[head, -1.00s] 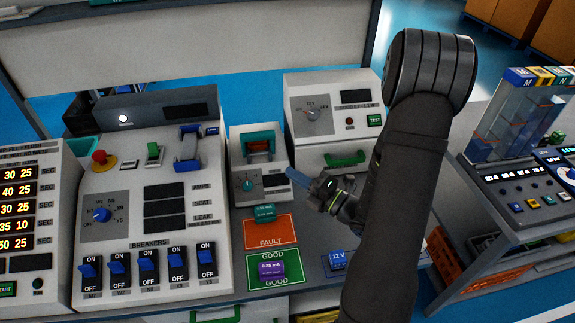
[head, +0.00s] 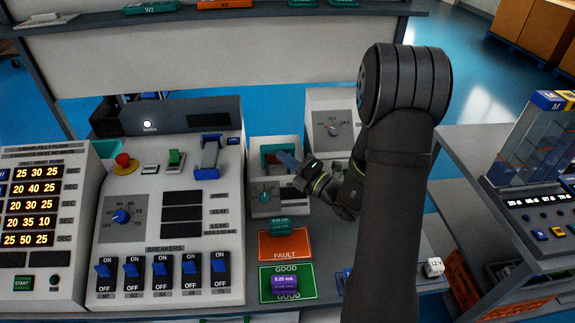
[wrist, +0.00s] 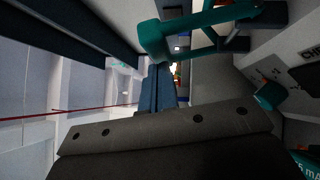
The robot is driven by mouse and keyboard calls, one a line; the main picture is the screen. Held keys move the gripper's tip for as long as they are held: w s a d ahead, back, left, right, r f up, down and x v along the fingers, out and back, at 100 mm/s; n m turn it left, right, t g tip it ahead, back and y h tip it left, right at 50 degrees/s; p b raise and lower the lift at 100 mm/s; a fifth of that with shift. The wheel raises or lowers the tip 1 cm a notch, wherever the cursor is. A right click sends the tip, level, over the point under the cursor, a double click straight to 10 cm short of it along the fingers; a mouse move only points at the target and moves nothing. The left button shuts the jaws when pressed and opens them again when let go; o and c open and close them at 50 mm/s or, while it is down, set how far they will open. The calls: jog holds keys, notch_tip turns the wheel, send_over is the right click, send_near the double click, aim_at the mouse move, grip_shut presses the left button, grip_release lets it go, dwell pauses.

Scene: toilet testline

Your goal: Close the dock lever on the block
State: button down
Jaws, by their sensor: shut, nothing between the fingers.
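The teal dock lever (head: 270,148) sits at the top of the small grey meter box in the head view, with something red beneath it. In the wrist view the teal lever (wrist: 200,38) shows close up as a U-shaped bar. My gripper (head: 284,157) is shut and empty, its blue fingertips over the right part of the dock. In the wrist view the fingers (wrist: 158,88) reach just below the lever; I cannot tell whether they touch it. I cannot clearly make out a block inside the dock.
A teal knob (head: 265,196) is on the meter box below the dock. A purple block (head: 284,284) is on the green GOOD mat (head: 268,271), behind which lies the orange FAULT mat (head: 297,246). The breaker panel (head: 140,215) stands left, another instrument (head: 347,100) behind right.

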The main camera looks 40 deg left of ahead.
aim_at(282, 144)
jog(key=shift+r, duration=0.1)
dwell(0.3)
jog(key=w+a+r+m+h, duration=0.1)
jog(key=w+a+m+h, duration=0.1)
jog(key=m+h, duration=0.1)
jog(key=shift+w+a+r, duration=0.2)
jog(key=shift+a+r, duration=0.05)
jog(key=shift+r, duration=0.1)
jog(key=shift+w+a, duration=0.2)
jog(key=shift+w+a+r, duration=0.1)
jog(key=shift+w+a, duration=0.65)
jog(key=shift+w, duration=0.05)
